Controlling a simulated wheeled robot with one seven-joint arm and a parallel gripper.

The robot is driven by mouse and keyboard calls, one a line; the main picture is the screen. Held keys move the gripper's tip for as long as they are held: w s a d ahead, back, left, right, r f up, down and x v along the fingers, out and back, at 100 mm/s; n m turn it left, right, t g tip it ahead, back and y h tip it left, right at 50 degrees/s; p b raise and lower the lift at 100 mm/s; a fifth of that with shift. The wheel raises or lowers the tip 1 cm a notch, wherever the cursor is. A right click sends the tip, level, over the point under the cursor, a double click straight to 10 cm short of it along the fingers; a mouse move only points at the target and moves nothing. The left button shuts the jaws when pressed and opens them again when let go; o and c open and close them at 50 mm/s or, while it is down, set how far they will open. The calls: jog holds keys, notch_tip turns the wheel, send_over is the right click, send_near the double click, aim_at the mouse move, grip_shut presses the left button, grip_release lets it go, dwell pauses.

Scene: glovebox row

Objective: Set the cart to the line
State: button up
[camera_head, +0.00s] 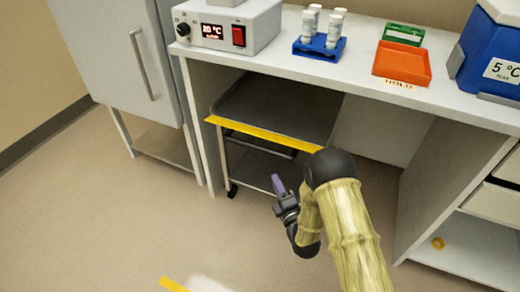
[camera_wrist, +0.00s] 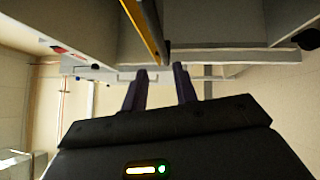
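The cart (camera_head: 280,105) stands under the white bench, between its side panels. It has a dark top tray, a yellow strip (camera_head: 262,133) along its front edge, a lower shelf and a dark caster. A yellow line (camera_head: 172,285) lies on the floor at the bottom edge of the head view, partly cut off. My gripper (camera_head: 277,188) is in front of the cart, low and apart from the yellow strip. In the wrist view, the two purple fingers of my gripper (camera_wrist: 160,86) are spread with nothing between them. The yellow strip (camera_wrist: 147,30) shows just beyond the fingertips there.
The bench (camera_head: 350,68) carries a heater box (camera_head: 228,25), a blue tube rack (camera_head: 318,47), an orange tray (camera_head: 402,64) and a blue cooler (camera_head: 488,50). A grey cabinet (camera_head: 110,60) stands left. Drawers (camera_head: 497,205) and a low shelf are right. The floor in front is mostly clear.

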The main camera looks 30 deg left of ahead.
aim_at(260, 149)
jog(key=b+x, duration=0.3)
jog(key=x, duration=1.2)
jog(key=shift+b, duration=0.3)
jog(key=shift+w+a+r, duration=0.1)
jog(key=shift+w+a, duration=0.1)
jog(key=shift+w, duration=0.05)
jog(key=shift+s+a, duration=0.1)
jog(key=shift+c, duration=0.4)
grip_shut()
